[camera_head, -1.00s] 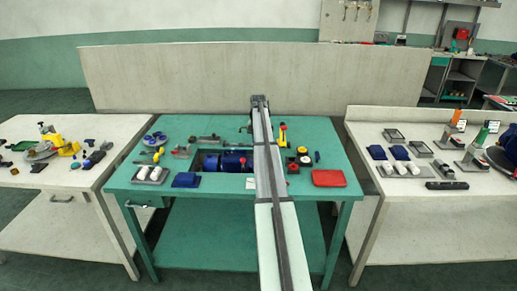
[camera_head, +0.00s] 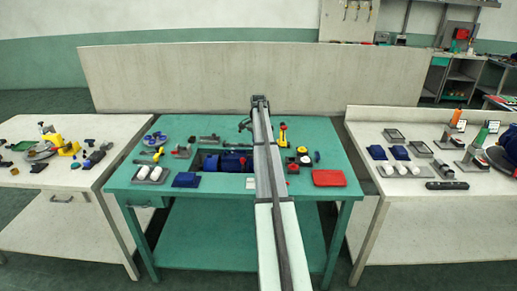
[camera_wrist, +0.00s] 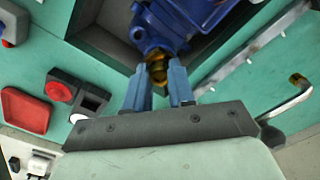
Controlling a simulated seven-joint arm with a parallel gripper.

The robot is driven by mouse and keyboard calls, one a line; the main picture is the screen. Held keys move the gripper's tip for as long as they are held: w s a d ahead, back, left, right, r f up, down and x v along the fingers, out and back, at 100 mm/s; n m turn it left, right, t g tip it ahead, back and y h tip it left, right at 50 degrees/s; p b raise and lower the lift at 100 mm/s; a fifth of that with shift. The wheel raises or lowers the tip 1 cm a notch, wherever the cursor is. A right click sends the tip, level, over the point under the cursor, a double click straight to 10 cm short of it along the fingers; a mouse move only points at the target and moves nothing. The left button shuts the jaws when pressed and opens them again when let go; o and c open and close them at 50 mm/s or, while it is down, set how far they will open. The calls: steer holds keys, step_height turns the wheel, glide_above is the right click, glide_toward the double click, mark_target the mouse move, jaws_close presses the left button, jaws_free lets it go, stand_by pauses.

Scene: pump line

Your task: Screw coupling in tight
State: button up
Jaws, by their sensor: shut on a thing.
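The coupling (camera_wrist: 157,73) is a small brass-yellow round piece at the end of the blue pump (camera_wrist: 178,22) in the wrist view. My gripper (camera_wrist: 159,66) has its two blue-grey fingers closed on either side of the coupling, close against the pump body. The coupling looks in line with the pump's opening, but the thread and how deep it sits are hidden. In the head view the blue pump (camera_head: 226,163) lies in a recess of the green table, and my arm hides the coupling and my fingers.
A red-topped block (camera_wrist: 62,86) lies left of my gripper in the wrist view. A bent metal bar (camera_wrist: 292,103) is at the right.

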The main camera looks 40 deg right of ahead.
steer(key=shift+m, duration=0.3)
steer(key=shift+m, duration=0.3)
steer(key=m, duration=0.2)
steer(key=shift+m, duration=0.3)
steer(key=m, duration=0.3)
steer(key=shift+m, duration=0.4)
steer(key=m, duration=0.7)
